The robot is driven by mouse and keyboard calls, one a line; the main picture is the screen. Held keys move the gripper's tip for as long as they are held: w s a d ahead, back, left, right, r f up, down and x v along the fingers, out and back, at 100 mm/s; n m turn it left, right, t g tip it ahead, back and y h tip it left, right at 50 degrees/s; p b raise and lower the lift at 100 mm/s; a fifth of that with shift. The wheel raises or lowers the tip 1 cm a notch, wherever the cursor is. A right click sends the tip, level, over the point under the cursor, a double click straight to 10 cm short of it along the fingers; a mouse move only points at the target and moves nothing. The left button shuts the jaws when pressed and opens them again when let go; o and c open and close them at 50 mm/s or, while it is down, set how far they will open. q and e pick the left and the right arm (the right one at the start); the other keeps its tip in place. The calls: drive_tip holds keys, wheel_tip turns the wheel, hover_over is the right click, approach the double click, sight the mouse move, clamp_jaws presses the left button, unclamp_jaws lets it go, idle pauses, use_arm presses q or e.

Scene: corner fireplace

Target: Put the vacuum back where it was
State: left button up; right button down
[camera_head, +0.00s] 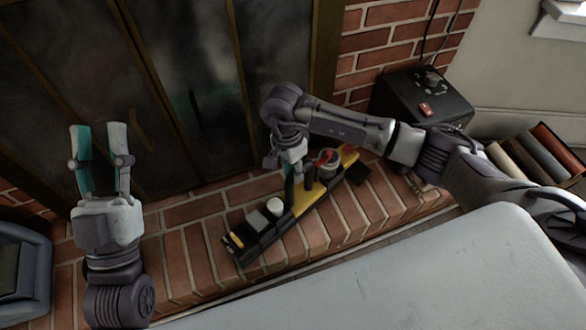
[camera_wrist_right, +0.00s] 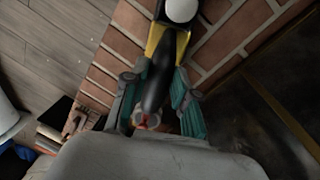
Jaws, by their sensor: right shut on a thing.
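The vacuum (camera_head: 308,199) is a long black and yellow body with a white round part. It lies slantwise on the brick hearth in the head view, and appears to rest on the bricks. It also shows in the right wrist view (camera_wrist_right: 156,83). My right gripper (camera_head: 287,178) is shut on its dark handle; in the wrist view the teal finger pads (camera_wrist_right: 155,102) stand either side of it. The gripper hides part of the vacuum. My left gripper (camera_head: 98,150) is open and empty, fingers upward, well to the left of the vacuum.
The brick hearth (camera_head: 190,215) is clear between my left gripper and the vacuum. Dark fireplace doors (camera_head: 190,80) rise behind. A black box (camera_head: 425,97) with a knob stands at right, near a crate of books (camera_head: 540,155). A blue-grey object (camera_head: 22,270) sits at lower left.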

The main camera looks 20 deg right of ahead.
use_arm(q)
drive_tip(key=shift+s+r, duration=0.1)
use_arm(e)
drive_tip(key=shift+r, duration=0.1)
drive_tip(key=c, duration=0.9)
unclamp_jaws()
drive_tip(key=r, duration=0.2)
drive_tip(key=r+p, duration=0.1)
drive_tip(key=r, duration=0.1)
drive_tip(key=r+p, duration=0.1)
drive_tip(key=shift+w+a+r, duration=0.15)
drive_tip(key=shift+w+r, duration=0.15)
drive_tip(key=shift+r, duration=0.1)
use_arm(q)
drive_tip(key=w+a+f+g+y+p, duration=0.1)
drive_tip(key=w+f+g+y, duration=0.2)
drive_tip(key=f+g, duration=0.6)
drive_tip(key=shift+f, duration=2.15)
use_arm(e)
wheel_tip(320, 180, up, 6)
drive_tip(key=shift+w+a, duration=0.2)
drive_tip(key=shift+w, duration=0.05)
use_arm(q)
drive_tip(key=shift+a, duration=0.1)
